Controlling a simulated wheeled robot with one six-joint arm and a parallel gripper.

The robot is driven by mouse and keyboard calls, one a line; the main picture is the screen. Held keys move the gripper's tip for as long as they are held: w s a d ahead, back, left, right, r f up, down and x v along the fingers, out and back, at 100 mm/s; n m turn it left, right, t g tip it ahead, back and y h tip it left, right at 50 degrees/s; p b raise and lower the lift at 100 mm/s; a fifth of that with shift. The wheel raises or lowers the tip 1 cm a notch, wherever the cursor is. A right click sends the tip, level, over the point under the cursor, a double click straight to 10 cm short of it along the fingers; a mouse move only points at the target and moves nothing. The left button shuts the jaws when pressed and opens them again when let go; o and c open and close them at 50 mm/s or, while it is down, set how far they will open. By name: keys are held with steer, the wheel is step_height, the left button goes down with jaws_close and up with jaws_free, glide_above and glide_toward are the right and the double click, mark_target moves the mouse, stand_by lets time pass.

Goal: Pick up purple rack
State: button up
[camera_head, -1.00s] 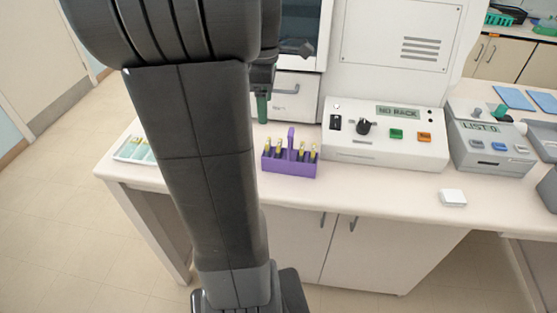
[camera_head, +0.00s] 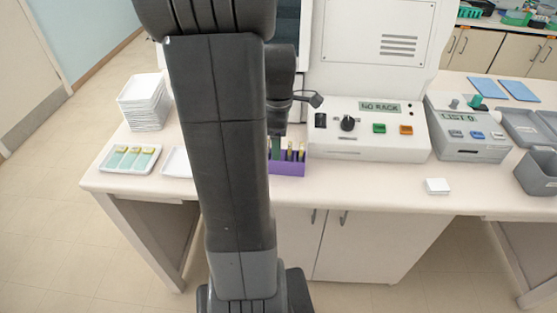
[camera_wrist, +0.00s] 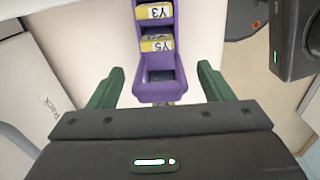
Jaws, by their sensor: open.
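The purple rack (camera_head: 288,168) stands on the counter in front of the white machine, partly hidden behind my arm in the head view. It holds several yellow-labelled slides. In the wrist view the rack (camera_wrist: 157,91) lies between the two green fingers of my gripper (camera_wrist: 161,70), with labels Y3 and Y5 readable. My gripper is open, one finger on each side of the rack, with a gap visible on both sides. In the head view a green fingertip of my gripper (camera_head: 275,148) is down at the rack's top, and the rack's handle is hidden.
The machine's control panel (camera_head: 365,131) reads NO RACK, just right of the purple rack. A grey LIST unit (camera_head: 468,130) stands farther right. Left are a stack of white trays (camera_head: 146,103) and a tray with slides (camera_head: 129,158). A small white block (camera_head: 437,186) lies near the front edge.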

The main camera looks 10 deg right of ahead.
steer(key=shift+r, duration=0.1)
steer(key=c, duration=1.4)
